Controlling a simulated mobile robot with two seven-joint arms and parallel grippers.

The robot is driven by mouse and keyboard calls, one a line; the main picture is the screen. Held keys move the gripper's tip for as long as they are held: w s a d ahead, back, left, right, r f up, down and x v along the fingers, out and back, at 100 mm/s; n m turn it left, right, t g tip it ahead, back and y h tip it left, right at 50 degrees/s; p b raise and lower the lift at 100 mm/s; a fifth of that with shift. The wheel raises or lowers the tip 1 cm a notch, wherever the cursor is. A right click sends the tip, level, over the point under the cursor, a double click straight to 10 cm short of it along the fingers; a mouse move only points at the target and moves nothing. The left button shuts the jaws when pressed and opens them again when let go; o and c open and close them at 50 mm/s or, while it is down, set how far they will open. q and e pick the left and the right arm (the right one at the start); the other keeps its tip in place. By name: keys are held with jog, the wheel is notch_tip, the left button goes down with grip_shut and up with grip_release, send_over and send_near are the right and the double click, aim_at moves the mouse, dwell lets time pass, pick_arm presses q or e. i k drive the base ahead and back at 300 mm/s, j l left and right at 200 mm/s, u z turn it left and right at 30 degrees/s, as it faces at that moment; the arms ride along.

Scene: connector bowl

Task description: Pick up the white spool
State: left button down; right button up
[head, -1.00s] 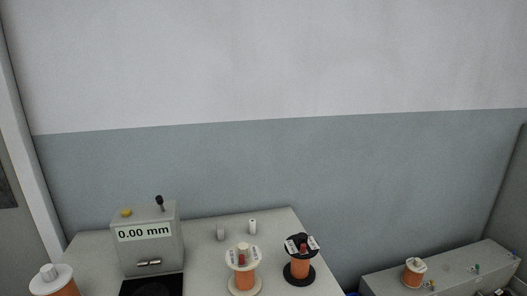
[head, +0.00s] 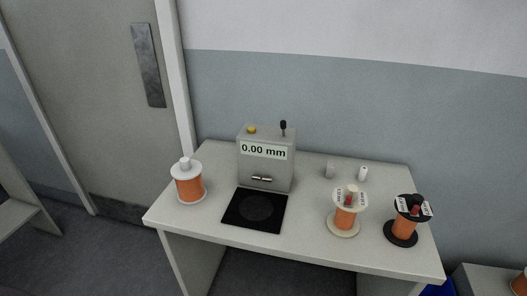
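A white-flanged spool (head: 189,185) wound with orange wire stands upright at the left end of the grey table, with a white knob on top. A cream-flanged spool (head: 344,218) with orange wire stands right of the middle, with a white label and a red and cream peg on top. A black-flanged spool (head: 402,229) with orange wire and white labels stands at the right end. Neither of my grippers is in view.
A grey measuring device (head: 265,173) reading 0.00 mm stands at the back of the table (head: 312,245), with a black pad (head: 255,209) before it. A door (head: 95,100) is at left. Another surface shows at lower right.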

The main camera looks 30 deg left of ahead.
aim_at(187, 173)
jog(key=u, duration=1.45)
jog(key=i+j+z, duration=0.15)
jog(key=j, duration=0.2)
jog(key=i+j+z, duration=0.25)
jog(key=i+j, duration=0.15)
jog(key=j, duration=0.35)
jog(key=i+j+z, duration=0.15)
jog(key=j, duration=0.25)
jog(key=i+j+z, duration=0.15)
jog(key=j, duration=0.25)
jog(key=i+j+z, duration=0.15)
jog(key=j, duration=0.3)
